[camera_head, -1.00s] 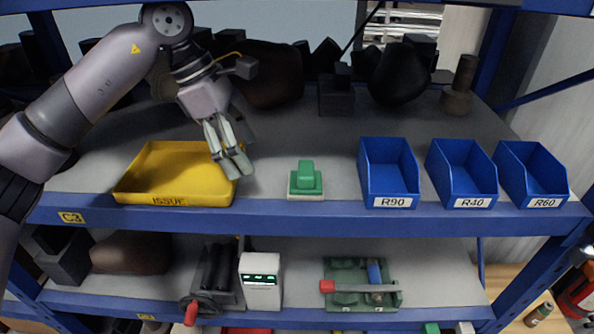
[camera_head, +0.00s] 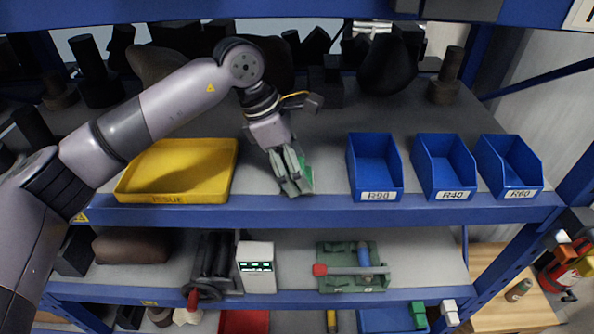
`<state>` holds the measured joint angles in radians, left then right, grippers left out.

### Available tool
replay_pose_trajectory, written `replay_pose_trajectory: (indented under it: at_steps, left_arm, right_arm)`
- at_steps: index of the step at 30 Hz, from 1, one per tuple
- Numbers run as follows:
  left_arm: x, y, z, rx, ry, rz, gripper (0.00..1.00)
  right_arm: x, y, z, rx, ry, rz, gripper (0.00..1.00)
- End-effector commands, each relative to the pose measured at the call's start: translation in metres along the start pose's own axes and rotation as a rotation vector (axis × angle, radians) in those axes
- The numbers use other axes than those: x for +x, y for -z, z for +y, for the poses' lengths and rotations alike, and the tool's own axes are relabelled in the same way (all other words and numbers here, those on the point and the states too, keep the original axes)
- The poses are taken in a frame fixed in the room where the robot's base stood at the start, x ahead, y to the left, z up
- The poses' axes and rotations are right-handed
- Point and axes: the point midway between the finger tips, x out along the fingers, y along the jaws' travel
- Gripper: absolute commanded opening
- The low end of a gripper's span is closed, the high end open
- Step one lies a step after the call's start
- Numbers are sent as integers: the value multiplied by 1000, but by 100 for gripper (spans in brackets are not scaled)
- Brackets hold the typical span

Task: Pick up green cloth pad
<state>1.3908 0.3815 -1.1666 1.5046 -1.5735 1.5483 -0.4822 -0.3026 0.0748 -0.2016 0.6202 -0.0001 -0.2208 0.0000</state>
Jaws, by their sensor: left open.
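The green cloth pad (camera_head: 307,172) is on the upper shelf, right of the yellow tray. Only a strip of its green shows, because my left gripper covers most of it. My left gripper (camera_head: 294,190) points down in front of and over the pad, with its fingertips near the shelf's front edge. Its jaws are open; whether the pad sits between the fingers is hidden. My right gripper is not in view.
The yellow ISSUE tray (camera_head: 177,171) stands left of the gripper. Blue bins R90 (camera_head: 375,169), R40 (camera_head: 444,169) and R60 (camera_head: 510,168) stand to the right. Dark objects line the back of the shelf. The lower shelf holds a white device (camera_head: 256,267) and a green fixture (camera_head: 351,267).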

Motion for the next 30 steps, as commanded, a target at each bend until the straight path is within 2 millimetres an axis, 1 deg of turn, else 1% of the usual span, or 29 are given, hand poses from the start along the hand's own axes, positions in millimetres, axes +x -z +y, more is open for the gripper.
replay_pose_trajectory:
  at_steps: [6, 27, 30]
  left_arm:
    - [2, 0, 0, 1, 0, 0, 73]
    - [1, 0, 0, 0, 0, 0, 27]
    - [1, 0, 0, 1, 0, -1, 22]
  right_arm:
    - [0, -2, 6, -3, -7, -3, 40]
    - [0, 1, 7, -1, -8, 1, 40]
    - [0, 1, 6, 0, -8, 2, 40]
